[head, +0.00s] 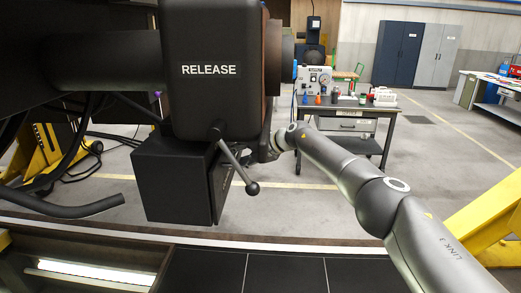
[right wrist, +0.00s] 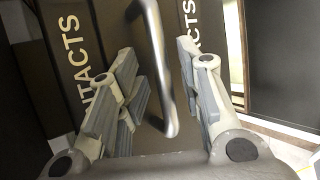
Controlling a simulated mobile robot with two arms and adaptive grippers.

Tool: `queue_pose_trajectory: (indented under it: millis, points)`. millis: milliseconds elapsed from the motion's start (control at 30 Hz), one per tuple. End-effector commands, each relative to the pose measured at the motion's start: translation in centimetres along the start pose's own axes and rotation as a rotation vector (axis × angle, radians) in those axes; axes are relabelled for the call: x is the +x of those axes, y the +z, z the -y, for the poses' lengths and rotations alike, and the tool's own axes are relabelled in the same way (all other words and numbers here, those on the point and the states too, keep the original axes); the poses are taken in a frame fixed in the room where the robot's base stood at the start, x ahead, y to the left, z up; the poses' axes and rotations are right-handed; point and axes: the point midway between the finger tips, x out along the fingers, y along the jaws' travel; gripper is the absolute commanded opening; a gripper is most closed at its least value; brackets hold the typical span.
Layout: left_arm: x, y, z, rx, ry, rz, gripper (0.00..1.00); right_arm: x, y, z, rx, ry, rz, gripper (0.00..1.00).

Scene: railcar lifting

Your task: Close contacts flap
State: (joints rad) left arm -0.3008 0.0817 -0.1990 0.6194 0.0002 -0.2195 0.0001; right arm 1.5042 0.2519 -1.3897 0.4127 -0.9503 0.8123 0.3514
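The contacts flap (head: 223,180) shows in the head view as a thin dark panel, seen nearly edge-on at the right side of a black box (head: 178,185). How far it stands open I cannot tell. In the right wrist view the dark panel (right wrist: 98,18) carries pale lettering, partly hidden, reading "NTACTS". A metal bar handle (right wrist: 160,65) runs between the fingers of my right gripper (right wrist: 160,95). These fingers are apart, and I see no clear grip on the handle. In the head view this gripper is mostly hidden behind the box. My left gripper is not in view.
A black "RELEASE" block (head: 209,85) hangs above the box, with a ball-ended lever (head: 240,168) sticking down to the right. Dark hoses (head: 70,208) hang at left. A workbench (head: 350,110) with tools stands behind. A yellow stand (head: 492,215) is at right.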

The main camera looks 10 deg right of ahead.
Motion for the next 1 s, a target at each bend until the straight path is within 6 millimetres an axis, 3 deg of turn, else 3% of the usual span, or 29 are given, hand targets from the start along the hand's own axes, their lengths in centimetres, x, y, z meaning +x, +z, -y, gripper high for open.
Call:
queue_pose_trajectory:
  millis: [367,800,1000]
  points:
    - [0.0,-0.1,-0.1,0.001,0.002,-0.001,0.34,-3.6,0.0,0.2,-0.001,-0.001,0.001,0.34]
    - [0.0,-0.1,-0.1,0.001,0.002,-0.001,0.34,-9.9,0.0,0.3,0.002,-0.002,0.001,0.34]
    - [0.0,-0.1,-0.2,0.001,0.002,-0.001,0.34,-11.0,-0.1,0.3,0.002,-0.002,-0.001,0.34]
